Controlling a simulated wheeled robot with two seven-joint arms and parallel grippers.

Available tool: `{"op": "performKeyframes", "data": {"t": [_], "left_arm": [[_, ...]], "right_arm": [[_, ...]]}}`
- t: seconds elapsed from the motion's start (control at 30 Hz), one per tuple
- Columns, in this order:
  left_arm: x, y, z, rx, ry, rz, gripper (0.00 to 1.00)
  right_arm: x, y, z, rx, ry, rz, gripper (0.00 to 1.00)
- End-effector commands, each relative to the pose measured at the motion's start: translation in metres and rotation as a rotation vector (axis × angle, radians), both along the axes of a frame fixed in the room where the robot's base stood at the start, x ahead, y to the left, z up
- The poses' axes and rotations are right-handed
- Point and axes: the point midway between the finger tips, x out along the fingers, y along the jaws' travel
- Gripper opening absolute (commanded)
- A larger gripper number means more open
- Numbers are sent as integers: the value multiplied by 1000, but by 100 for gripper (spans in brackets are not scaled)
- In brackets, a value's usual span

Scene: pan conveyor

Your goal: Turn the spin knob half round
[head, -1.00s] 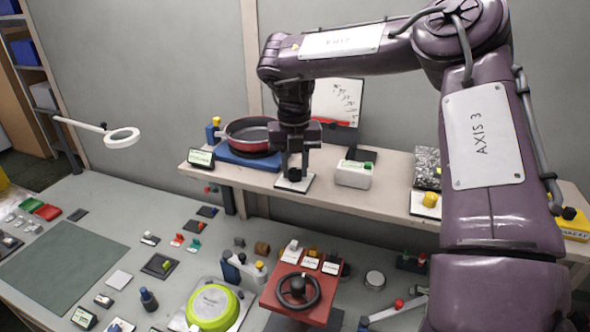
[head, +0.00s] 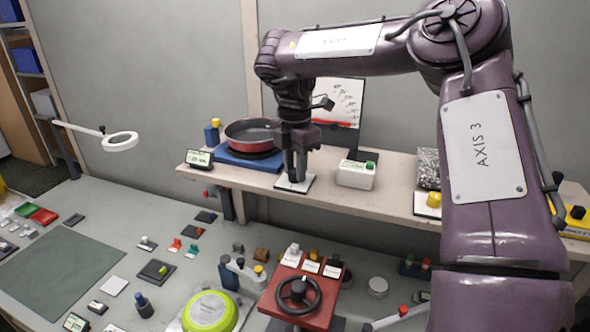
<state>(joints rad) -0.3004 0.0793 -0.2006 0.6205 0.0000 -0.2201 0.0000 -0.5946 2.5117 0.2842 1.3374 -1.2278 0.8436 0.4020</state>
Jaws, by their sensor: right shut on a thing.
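The spin knob sits on a small white plate (head: 283,185) on the raised shelf, right of the red pan. My right gripper (head: 296,177) points straight down over this plate and is shut on the knob. Its fingers now hide nearly all of the dark knob, so I cannot read its angle. My left gripper is not in view.
The red pan (head: 249,131) stands on a blue base to the left on the shelf. A white box with a green button (head: 355,175) stands close on the right. Below are a red panel with a black handwheel (head: 297,298) and a green round lid (head: 210,311).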

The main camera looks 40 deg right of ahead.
Motion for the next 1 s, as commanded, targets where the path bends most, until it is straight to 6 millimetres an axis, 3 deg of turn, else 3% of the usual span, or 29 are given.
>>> {"op": "performKeyframes", "data": {"t": [1.0], "left_arm": [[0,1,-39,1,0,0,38]], "right_arm": [[1,-1,-2,1,-1,-967,6]]}}
